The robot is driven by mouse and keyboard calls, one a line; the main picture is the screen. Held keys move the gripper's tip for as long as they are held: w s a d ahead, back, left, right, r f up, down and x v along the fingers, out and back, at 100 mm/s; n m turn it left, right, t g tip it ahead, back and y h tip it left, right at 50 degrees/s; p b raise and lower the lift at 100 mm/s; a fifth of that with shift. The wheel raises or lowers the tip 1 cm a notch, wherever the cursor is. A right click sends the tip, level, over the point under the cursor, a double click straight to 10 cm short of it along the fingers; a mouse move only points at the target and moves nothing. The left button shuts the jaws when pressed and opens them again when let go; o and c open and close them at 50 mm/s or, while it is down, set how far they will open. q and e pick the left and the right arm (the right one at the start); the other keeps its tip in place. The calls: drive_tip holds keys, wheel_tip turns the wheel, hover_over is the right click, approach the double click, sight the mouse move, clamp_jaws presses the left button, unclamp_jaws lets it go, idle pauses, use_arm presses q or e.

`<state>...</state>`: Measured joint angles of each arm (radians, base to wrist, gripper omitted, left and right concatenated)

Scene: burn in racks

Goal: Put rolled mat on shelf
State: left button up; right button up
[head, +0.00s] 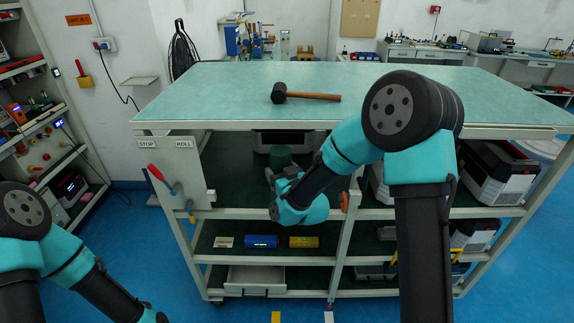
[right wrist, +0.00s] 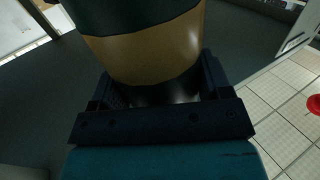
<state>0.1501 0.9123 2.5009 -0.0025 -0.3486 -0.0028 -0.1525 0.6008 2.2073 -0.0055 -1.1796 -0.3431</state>
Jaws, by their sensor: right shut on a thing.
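The rolled mat (right wrist: 145,50) is a thick roll, dark green with a tan band, in the right wrist view. My right gripper (right wrist: 158,88) is shut on it, with a jaw on each side. In the head view the mat's dark green end (head: 281,156) shows above my right gripper (head: 282,174), in front of or inside the bench's upper left shelf bay. The rest of the mat is hidden behind the gripper. I cannot tell whether it touches the shelf (head: 232,180). My left arm is at the lower left, its gripper out of view.
A mallet (head: 300,95) lies on the green bench top (head: 220,85). A grey case (head: 285,140) is at the back of the upper bay. A blue box (head: 261,241) and a yellow box (head: 304,242) sit on the lower shelf. Posts and a side panel (head: 180,175) frame the bay.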

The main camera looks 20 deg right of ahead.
drive_tip(key=w+d, duration=0.3)
drive_tip(key=w, duration=0.8)
drive_tip(key=shift+f, duration=0.45)
drive_tip(key=shift+d+f, duration=0.1)
drive_tip(key=shift+f, duration=1.8)
drive_tip(key=o, duration=1.3)
drive_tip(key=shift+s, duration=0.15)
drive_tip(key=s+d, duration=0.2)
drive_tip(key=s, duration=0.9)
drive_tip(key=shift+s, duration=0.35)
